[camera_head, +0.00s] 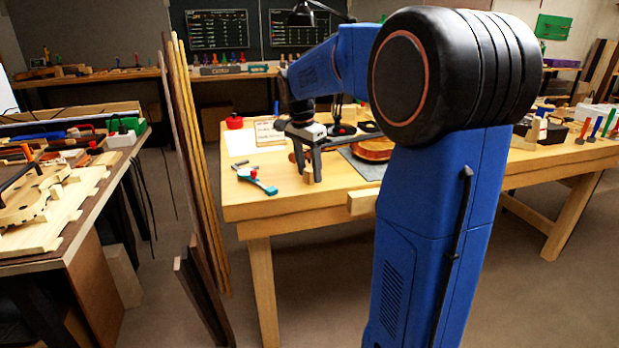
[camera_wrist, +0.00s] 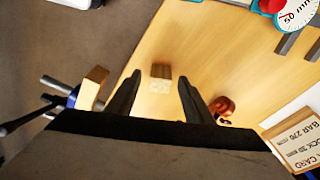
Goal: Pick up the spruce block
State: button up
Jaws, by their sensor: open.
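The spruce block, a small pale wooden block (camera_wrist: 160,79), stands on the bench top in the wrist view, between and a little beyond the fingertips. My gripper (camera_wrist: 159,84) is open, with one dark finger on each side of the block and visible gaps to both. Whether the fingertips are level with the block or above it, I cannot tell. In the head view my gripper (camera_head: 309,166) points down over the near left part of the wooden bench (camera_head: 240,208).
A teal gauge with a dial (camera_head: 262,184) lies left of my gripper. A violin scroll (camera_wrist: 222,105) is close to the right finger. A lettered card (camera_wrist: 296,140) lies farther right. A wooden piece (camera_wrist: 93,87) projects at the bench edge. Bare wood surrounds the block.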

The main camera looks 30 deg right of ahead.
jog(key=shift+f, duration=0.45)
jog(key=c, duration=1.1)
